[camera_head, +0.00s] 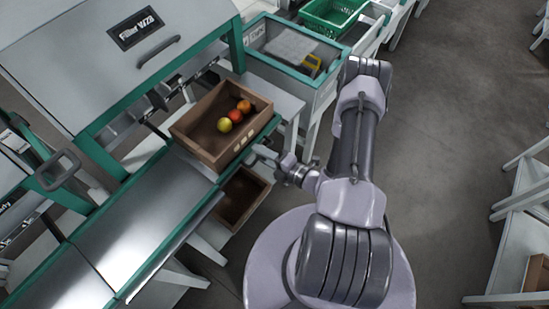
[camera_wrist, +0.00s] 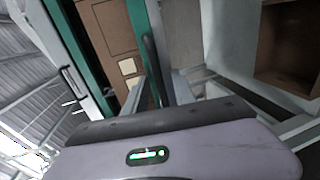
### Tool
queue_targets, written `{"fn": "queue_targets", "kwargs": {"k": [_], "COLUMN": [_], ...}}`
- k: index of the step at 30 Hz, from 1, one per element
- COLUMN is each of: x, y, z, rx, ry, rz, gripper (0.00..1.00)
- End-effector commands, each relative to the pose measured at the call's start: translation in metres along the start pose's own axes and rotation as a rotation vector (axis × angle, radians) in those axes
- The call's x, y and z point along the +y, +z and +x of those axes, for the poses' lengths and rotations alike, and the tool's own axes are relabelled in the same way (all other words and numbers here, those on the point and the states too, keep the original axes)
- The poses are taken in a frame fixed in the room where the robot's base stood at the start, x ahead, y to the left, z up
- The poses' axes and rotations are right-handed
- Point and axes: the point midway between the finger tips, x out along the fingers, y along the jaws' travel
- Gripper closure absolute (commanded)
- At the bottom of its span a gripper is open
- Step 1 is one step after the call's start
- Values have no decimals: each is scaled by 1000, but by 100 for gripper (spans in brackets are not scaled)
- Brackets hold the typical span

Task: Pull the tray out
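A brown wooden tray (camera_head: 196,146) sits at the far end of the green-edged bench, under the grey machine. It holds a yellow-green tomato (camera_head: 224,125) and two orange-red tomatoes (camera_head: 239,111). Pale labels mark its near side. In the wrist view, the tray's labelled brown side (camera_wrist: 106,30) is at the upper left, beyond a green rail. My gripper (camera_head: 254,157) is beside the bench's right edge, just off the tray's near right side. In the wrist view, its fingers (camera_wrist: 158,88) look apart, with a dark bar between them. Contact with the tray cannot be made out.
A second brown crate (camera_head: 243,197) sits lower, below the bench edge, and a brown box shows in the wrist view (camera_wrist: 290,48). The metal bench top (camera_head: 150,215) is clear. A green-rimmed bin (camera_head: 296,52) stands behind the tray. Open floor (camera_head: 450,120) lies at right.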

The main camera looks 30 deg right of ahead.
Motion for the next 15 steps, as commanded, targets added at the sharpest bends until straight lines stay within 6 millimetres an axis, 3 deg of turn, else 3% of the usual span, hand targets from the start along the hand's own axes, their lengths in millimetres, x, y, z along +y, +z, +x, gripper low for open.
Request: {"fn": "queue_targets", "kwargs": {"k": [4, 7, 15], "x": [1, 2, 4], "y": [1, 2, 3], "z": [-8, -26, -113], "rx": [-4, -8, -11], "ry": [-1, -1, 0], "rz": [2, 3, 1], "gripper": [68, 68, 68]}}
